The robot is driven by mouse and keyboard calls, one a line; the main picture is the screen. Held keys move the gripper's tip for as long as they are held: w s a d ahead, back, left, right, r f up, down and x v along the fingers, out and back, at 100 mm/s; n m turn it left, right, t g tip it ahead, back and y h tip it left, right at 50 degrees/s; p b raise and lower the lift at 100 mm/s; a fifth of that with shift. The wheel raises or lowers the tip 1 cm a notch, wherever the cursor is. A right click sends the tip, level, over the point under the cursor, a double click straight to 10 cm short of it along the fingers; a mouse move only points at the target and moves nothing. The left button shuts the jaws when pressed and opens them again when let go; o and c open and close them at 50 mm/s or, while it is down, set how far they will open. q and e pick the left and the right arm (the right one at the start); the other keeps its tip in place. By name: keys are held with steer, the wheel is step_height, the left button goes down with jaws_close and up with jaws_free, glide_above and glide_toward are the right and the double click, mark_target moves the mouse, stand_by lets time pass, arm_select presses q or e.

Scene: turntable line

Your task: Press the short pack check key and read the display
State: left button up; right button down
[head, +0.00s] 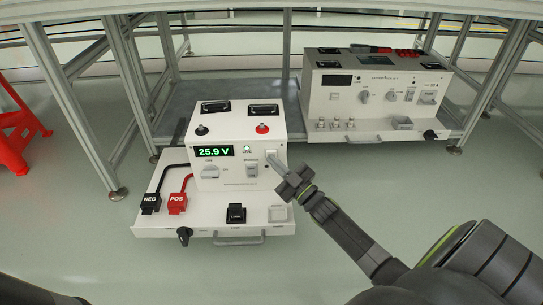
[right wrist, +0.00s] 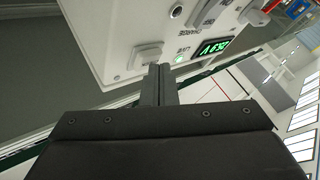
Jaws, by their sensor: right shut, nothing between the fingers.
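The near white tester unit (head: 215,183) has a lit green display (head: 213,151) reading 25.9 V. The display also shows, upside down, in the right wrist view (right wrist: 213,47). A green lamp (head: 247,149) is lit beside it. A pale key (head: 272,156) sits at the panel's upper right; its label is too small to read. My right gripper (head: 270,168) is shut and empty, its tips at the panel just by this key. In the right wrist view the closed fingers (right wrist: 158,82) point at the pale key (right wrist: 146,54); contact cannot be told. My left gripper is not in view.
Black NEG (head: 150,203) and red POS (head: 177,203) connectors with cables lie on the unit's pulled-out tray (head: 205,221). A second white unit (head: 375,92) with a dark display stands behind right. Metal frame posts (head: 87,120) flank the units. A red stool (head: 18,120) stands left.

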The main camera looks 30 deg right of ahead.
stand_by(0.5)
steer(key=shift+s+a+p, duration=0.4)
steer(key=shift+s+p, duration=0.25)
steer(key=shift+s, duration=0.05)
steer(key=s+a+p, duration=0.1)
steer(key=s+p, duration=0.1)
steer(key=s, duration=0.1)
steer(key=s+a, duration=0.1)
steer(key=shift+s+a+p, duration=0.15)
steer(key=shift+a+p, duration=0.15)
steer(key=shift+p, duration=0.1)
stand_by(0.6)
